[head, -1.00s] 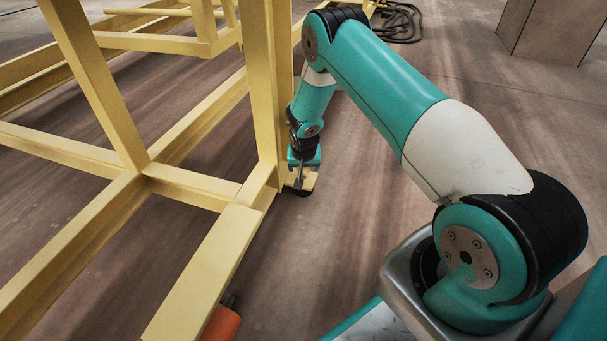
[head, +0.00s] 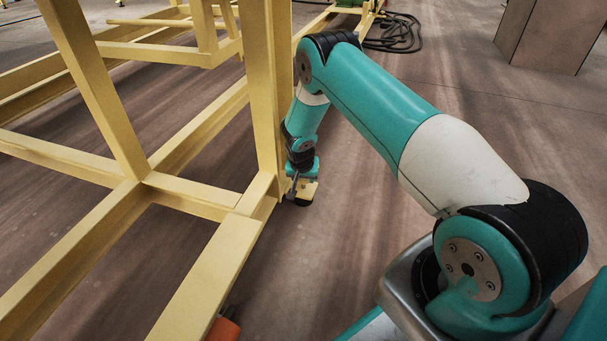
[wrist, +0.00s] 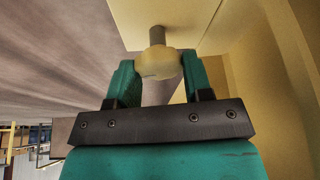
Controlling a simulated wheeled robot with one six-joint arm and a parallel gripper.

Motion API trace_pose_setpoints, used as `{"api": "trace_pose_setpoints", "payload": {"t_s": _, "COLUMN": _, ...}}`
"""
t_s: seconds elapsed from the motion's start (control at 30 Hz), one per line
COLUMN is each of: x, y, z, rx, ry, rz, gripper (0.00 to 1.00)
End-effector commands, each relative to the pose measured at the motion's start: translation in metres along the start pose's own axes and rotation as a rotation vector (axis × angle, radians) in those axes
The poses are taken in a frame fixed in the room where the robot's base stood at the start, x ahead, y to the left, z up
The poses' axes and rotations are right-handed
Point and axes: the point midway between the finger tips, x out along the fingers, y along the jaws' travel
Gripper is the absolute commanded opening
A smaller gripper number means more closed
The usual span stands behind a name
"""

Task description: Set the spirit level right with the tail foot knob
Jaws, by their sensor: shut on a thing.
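The tail foot knob (wrist: 157,64) is a pale yellow, rounded knob on a short grey stem under a yellow plate (wrist: 190,20) in the wrist view. My gripper (wrist: 158,76) has its two teal fingers on either side of the knob, shut on it. In the head view my gripper (head: 299,186) is low at the foot of the yellow frame, beside the post, and mostly hides the knob. A small black foot pad (head: 299,202) shows just below it. The spirit level cannot be made out in either view.
The yellow frame (head: 200,192) of beams fills the left side, with a post (head: 266,100) close to my wrist. An orange piece (head: 224,329) shows at the bottom. A black hose (head: 398,35) lies at the back.

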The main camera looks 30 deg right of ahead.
Motion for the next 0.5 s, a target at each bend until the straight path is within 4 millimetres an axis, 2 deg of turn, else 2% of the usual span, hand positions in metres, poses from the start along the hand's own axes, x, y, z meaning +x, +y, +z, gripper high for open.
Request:
{"api": "trace_pose_setpoints", "payload": {"t_s": 0.17, "x": -0.0009, "y": -0.0006, "z": -0.0001, "rx": 0.099, "ry": 0.000, "rz": 0.041, "gripper": 0.22}}
{"api": "trace_pose_setpoints", "payload": {"t_s": 0.43, "x": -0.0001, "y": -0.0003, "z": 0.0000, "rx": 0.107, "ry": 0.001, "rz": 0.044, "gripper": 0.22}}
{"api": "trace_pose_setpoints", "payload": {"t_s": 0.47, "x": -0.0001, "y": -0.0003, "z": 0.0000, "rx": 0.106, "ry": 0.001, "rz": 0.044, "gripper": 0.48}}
{"api": "trace_pose_setpoints", "payload": {"t_s": 0.5, "x": -0.0002, "y": -0.0003, "z": 0.0000, "rx": 0.106, "ry": 0.001, "rz": 0.044, "gripper": 0.57}}
